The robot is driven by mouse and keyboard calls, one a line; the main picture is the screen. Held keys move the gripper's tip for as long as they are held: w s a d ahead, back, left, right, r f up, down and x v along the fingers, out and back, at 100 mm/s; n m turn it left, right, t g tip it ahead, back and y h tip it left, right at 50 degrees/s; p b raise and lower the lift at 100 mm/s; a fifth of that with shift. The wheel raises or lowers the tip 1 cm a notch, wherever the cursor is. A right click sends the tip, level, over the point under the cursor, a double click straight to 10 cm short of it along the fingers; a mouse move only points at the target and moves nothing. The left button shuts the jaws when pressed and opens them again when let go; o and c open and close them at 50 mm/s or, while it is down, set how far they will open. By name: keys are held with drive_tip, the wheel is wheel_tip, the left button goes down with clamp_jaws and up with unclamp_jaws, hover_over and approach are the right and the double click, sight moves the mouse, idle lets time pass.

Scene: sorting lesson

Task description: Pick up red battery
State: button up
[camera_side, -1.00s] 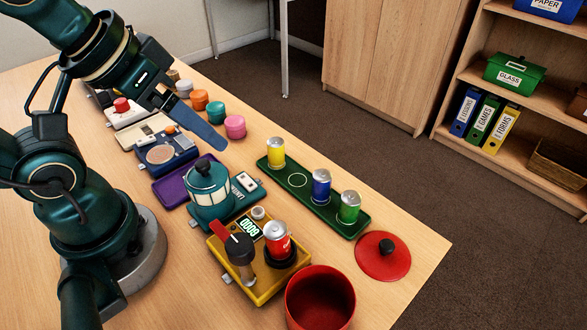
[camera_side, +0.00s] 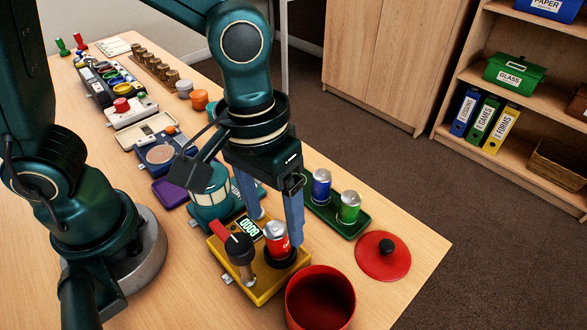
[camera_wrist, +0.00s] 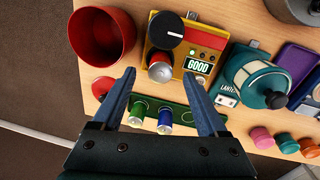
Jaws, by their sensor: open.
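The red battery (camera_side: 276,239) stands upright in the dark round holder of the yellow tester (camera_side: 262,288). In the wrist view the battery (camera_wrist: 160,71) shows its silver top, and the tester's display (camera_wrist: 198,66) reads GOOD. My gripper (camera_side: 272,230) is open, its two blue-grey fingers pointing down around the battery's place in the side view. In the wrist view my gripper (camera_wrist: 163,75) has its fingertips apart on either side of the battery's line, with nothing between them held. I cannot tell whether a finger touches the battery.
A red pot (camera_side: 320,300) stands close beside the tester, its red lid (camera_side: 383,256) lying to the right. A green tray (camera_side: 357,228) holds blue (camera_side: 321,187) and green (camera_side: 348,207) batteries. A teal lantern (camera_side: 211,200) stands on the tester's other side.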

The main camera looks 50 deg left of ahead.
sight(275, 228)
drive_tip(key=shift+d+f, duration=0.15)
drive_tip(key=shift+f, duration=1.7)
clamp_jaws()
drive_tip(key=shift+r, duration=0.1)
